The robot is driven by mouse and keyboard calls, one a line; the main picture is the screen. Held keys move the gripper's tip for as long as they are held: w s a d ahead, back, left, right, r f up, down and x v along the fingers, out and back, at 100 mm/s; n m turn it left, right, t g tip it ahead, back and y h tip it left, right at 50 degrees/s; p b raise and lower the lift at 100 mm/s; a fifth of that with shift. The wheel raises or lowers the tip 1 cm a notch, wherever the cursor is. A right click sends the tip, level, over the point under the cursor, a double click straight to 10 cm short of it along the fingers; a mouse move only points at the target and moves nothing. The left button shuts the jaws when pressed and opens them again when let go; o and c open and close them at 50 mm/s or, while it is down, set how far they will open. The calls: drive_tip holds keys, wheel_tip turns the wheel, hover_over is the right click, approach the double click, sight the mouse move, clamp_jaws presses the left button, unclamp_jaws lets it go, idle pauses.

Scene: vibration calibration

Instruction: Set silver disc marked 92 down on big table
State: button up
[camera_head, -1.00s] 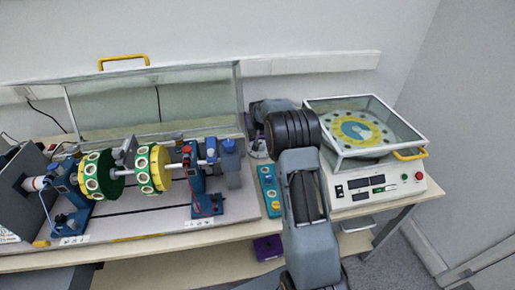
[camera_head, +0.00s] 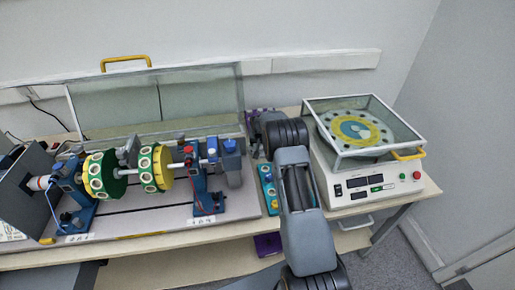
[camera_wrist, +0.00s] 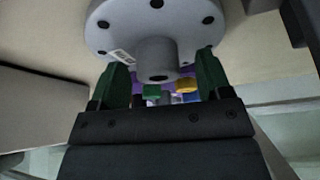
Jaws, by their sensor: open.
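The silver disc (camera_wrist: 185,20) shows at the top of the wrist view, with dark holes, a round central hub and a small white label whose print I cannot read. My gripper (camera_wrist: 160,68) is open, its green fingers on either side of the hub with gaps visible. The disc appears to lie on the beige top of the big table (camera_wrist: 45,35), though its contact is hidden. In the head view the big table (camera_head: 135,248) runs along the wall. My arm hides the disc and fingers there.
A rotor rig (camera_head: 155,168) fills the table's left part. A balancing machine (camera_head: 375,190) with a clear hood stands at the right. A teal panel (camera_head: 268,190) lies between them. Beyond my fingers, small coloured pieces (camera_wrist: 186,86) sit by something purple.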

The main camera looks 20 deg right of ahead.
clamp_jaws()
idle(0.6)
drive_tip(key=shift+r, duration=0.15)
